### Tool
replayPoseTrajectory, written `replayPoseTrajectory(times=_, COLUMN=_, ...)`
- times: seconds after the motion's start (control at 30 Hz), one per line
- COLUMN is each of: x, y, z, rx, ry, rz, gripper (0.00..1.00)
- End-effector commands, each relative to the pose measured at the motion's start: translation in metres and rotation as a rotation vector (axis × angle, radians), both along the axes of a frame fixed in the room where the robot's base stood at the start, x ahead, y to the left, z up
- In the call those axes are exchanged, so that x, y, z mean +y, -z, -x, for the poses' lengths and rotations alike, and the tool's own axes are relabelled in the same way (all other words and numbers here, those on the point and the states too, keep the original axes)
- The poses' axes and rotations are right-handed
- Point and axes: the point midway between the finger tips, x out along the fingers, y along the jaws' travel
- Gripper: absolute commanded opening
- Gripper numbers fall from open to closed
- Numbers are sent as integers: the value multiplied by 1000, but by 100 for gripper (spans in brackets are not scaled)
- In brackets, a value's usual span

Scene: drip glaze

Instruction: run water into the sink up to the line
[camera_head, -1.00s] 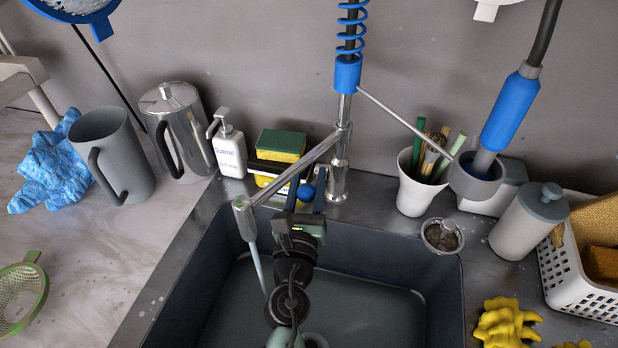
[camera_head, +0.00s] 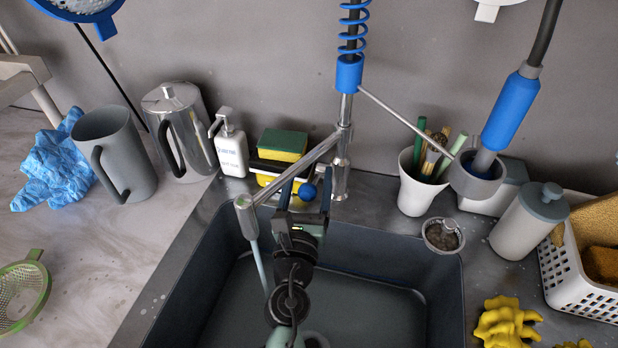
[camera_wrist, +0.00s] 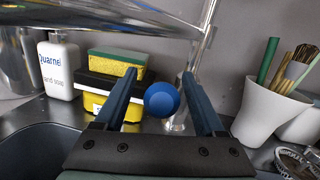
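The chrome faucet spout (camera_head: 243,202) hangs over the left part of the dark sink (camera_head: 434,296). A thin pale streak (camera_head: 261,268), which looks like running water, drops from it. The basin floor is dark and smooth; I cannot tell the water's depth, and no fill line shows. A blue ball knob (camera_head: 308,192) sits by the faucet's base; in the wrist view the knob (camera_wrist: 161,99) is between my fingers, with gaps on both sides. My gripper (camera_wrist: 163,75) is open around it; in the head view my gripper (camera_head: 304,184) reaches over the basin, hiding part of it.
Behind are a soap bottle (camera_head: 230,150) and a green-yellow sponge (camera_head: 282,145) on a caddy. Right of the faucet stand a white brush cup (camera_head: 416,190), a strainer cup (camera_head: 443,236), a canister (camera_head: 530,222) and a white basket (camera_head: 562,275). A blue sprayer (camera_head: 510,110) hangs at right.

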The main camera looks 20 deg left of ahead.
Motion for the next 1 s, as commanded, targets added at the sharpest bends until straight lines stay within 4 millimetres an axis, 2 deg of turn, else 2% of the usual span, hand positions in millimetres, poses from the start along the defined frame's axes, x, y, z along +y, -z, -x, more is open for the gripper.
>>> replayPoseTrajectory(times=0.23, x=-1, y=1, z=3, rx=1, ry=2, rz=0, gripper=72)
replayPoseTrajectory(times=0.37, x=-3, y=3, z=15, rx=2, ry=2, rz=0, gripper=72)
replayPoseTrajectory(times=0.8, x=-13, y=14, z=96, rx=3, ry=1, rz=0, gripper=72)
replayPoseTrajectory(times=1.0, x=-16, y=15, z=119, rx=2, ry=1, rz=0, gripper=72)
